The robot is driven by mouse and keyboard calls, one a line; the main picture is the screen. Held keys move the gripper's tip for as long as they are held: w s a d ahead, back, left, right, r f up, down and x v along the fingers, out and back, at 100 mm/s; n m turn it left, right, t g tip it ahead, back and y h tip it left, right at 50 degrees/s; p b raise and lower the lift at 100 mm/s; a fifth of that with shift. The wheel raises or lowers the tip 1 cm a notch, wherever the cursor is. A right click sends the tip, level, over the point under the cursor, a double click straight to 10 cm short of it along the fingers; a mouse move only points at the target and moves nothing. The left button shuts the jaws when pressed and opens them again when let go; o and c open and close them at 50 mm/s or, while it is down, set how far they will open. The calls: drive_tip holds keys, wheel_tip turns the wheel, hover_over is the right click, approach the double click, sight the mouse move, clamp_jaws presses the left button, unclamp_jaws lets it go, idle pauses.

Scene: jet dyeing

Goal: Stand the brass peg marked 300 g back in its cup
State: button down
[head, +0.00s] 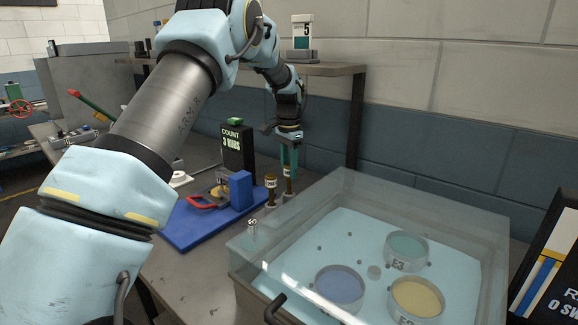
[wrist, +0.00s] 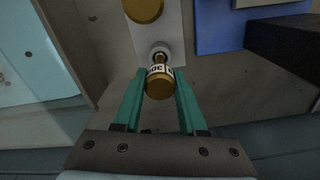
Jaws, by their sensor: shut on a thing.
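My gripper (head: 289,160) points down with its green fingers closed around a brass peg (head: 288,178) that has a white label band. In the wrist view the peg (wrist: 160,86) sits between the two fingertips (wrist: 159,96). Its label is only partly readable, so I cannot confirm 300 g. A small pale cup (wrist: 159,50) shows just past the peg's lower end. I cannot tell whether the peg is in the cup or just above it. A second brass peg (head: 271,187) stands upright to the left, and its top (wrist: 144,8) shows in the wrist view.
A clear-walled tank (head: 370,190) with several round dishes stands close on the right. A blue base (head: 205,220) with a blue block (head: 241,190) lies to the left, with a black counter box (head: 238,150) behind. The wall and shelf (head: 320,69) are behind my gripper.

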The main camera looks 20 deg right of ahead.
drive_tip(key=shift+f, duration=0.1)
drive_tip(key=shift+c, duration=2.3)
unclamp_jaws()
wheel_tip(320, 180, up, 12)
drive_tip(key=b, duration=0.3)
drive_tip(key=s+a+f+n, duration=0.1)
drive_tip(key=a+f+n, duration=0.15)
drive_tip(key=a, duration=0.75)
drive_tip(key=s+a+f+n, duration=0.15)
drive_tip(key=a+n, duration=0.25)
drive_tip(key=a, duration=0.7)
drive_tip(key=s+a+f+n, duration=0.4)
drive_tip(key=s+a, duration=0.4)
drive_tip(key=a, duration=0.1)
drive_tip(key=s+a+f+n+t, duration=0.1)
drive_tip(key=s+a+f+n, duration=0.3)
drive_tip(key=s+a, duration=0.5)
drive_tip(key=shift+s+f+t, duration=0.2)
drive_tip(key=shift+f+t, duration=0.05)
drive_tip(key=shift+t, duration=0.05)
